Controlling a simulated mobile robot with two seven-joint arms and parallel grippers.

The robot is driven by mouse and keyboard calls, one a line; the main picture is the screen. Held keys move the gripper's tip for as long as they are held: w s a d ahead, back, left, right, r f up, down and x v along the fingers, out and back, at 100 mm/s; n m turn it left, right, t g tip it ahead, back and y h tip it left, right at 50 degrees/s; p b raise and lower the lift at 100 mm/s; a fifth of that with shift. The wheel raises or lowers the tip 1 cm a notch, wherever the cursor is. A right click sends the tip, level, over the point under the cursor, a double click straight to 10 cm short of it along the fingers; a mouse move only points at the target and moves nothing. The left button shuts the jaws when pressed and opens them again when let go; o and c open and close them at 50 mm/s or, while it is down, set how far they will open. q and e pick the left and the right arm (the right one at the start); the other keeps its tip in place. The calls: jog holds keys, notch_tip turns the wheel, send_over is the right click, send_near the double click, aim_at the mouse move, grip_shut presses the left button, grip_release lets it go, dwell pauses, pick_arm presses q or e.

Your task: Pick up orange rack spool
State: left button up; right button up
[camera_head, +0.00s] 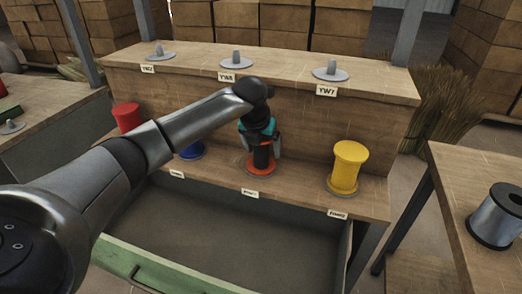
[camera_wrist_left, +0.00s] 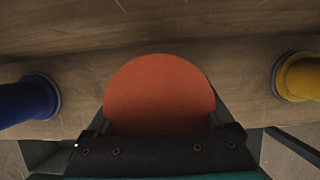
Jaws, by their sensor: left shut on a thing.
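The orange spool (camera_head: 262,168) stands on the lower shelf of the wooden rack, between the blue and yellow spools. Its round orange top (camera_wrist_left: 160,92) fills the middle of the left wrist view. My left gripper (camera_head: 263,150) comes down over it from above and is shut on it. The gripper hides much of the spool's upper part in the head view. I cannot tell whether the spool's base has left the shelf. My right gripper is not in view.
A yellow spool (camera_head: 347,168) stands to the right, and a blue spool (camera_head: 191,151) and red spool (camera_head: 127,117) to the left. Empty pegs (camera_head: 331,71) line the upper shelf. An open green drawer (camera_head: 165,272) lies below. A silver spool (camera_head: 496,215) sits on the right table.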

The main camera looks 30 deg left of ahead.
pick_arm(q)
jog(key=c, duration=0.3)
jog(key=shift+r, duration=0.15)
